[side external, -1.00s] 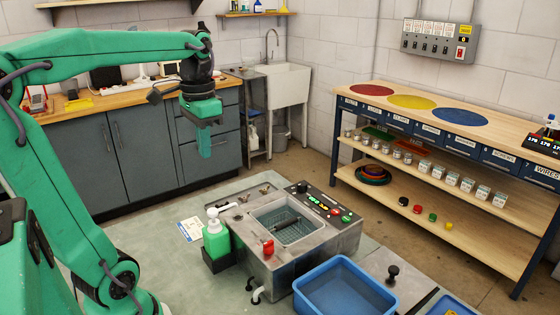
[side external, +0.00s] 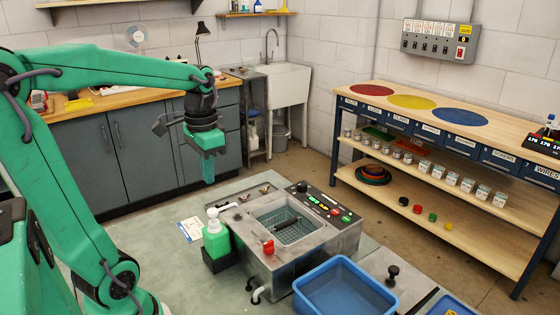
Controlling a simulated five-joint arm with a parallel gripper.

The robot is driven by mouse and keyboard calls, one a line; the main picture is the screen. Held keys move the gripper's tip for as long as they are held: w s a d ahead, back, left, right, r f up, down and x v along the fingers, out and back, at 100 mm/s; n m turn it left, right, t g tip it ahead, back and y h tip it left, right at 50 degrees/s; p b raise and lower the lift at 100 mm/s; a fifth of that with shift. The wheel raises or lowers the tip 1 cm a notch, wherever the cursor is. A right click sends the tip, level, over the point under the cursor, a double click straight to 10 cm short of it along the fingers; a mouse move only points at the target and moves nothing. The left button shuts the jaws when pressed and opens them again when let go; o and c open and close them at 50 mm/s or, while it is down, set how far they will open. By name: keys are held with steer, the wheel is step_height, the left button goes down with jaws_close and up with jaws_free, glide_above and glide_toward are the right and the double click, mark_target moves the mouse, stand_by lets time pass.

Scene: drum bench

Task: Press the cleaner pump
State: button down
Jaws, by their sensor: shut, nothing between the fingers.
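The cleaner bottle (side external: 216,240) is green with a white pump head (side external: 213,213) on top. It stands upright in a black holder (side external: 220,260) at the left side of the metal washing unit. My gripper (side external: 208,178) is shut and empty, pointing down. In the picture it is above the pump head and a little to its left, with a clear gap between them. The pump is not touched by my gripper.
The metal unit (side external: 262,262) has a sunken basin, a red handle (side external: 268,247) and a button panel (side external: 325,203). A blue tub (side external: 345,290) stands in front of it. Grey cabinets (side external: 85,165) stand at the back.

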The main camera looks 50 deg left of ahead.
mark_target(212, 210)
steer(key=shift+f, duration=3.85)
steer(key=shift+f, duration=0.95)
steer(key=shift+r, duration=0.1)
step_height(212, 210, up, 14)
